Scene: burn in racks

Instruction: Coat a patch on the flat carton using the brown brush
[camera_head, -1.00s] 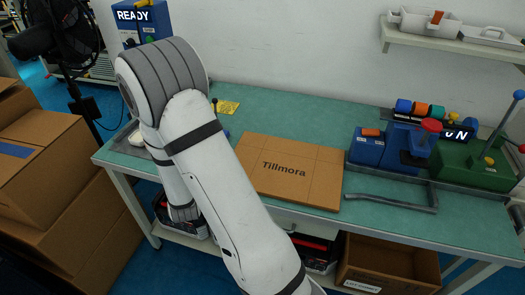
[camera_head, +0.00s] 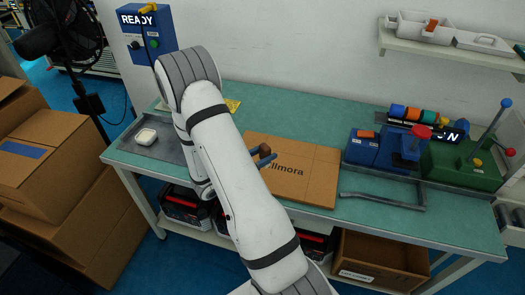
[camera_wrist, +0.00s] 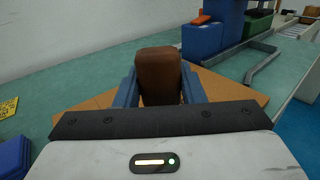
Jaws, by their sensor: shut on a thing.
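The flat brown carton (camera_head: 318,178) lies on the green bench top, with lettering that my arm partly covers in the head view. It also shows behind my gripper in the wrist view (camera_wrist: 232,90). My gripper (camera_head: 262,157) is over the carton's left part, its blue fingers (camera_wrist: 160,92) shut on the brown brush (camera_wrist: 159,70). The brush's brown block also shows in the head view (camera_head: 264,149). Its bristles are hidden, so I cannot tell whether it touches the carton.
A small white dish (camera_head: 146,136) sits on a grey tray (camera_head: 168,152) at the bench's left end. Blue (camera_head: 364,149) and green (camera_head: 455,164) fixtures stand to the right. A bent grey bar (camera_head: 382,200) lies near the front edge. A shelf (camera_head: 450,57) hangs at upper right.

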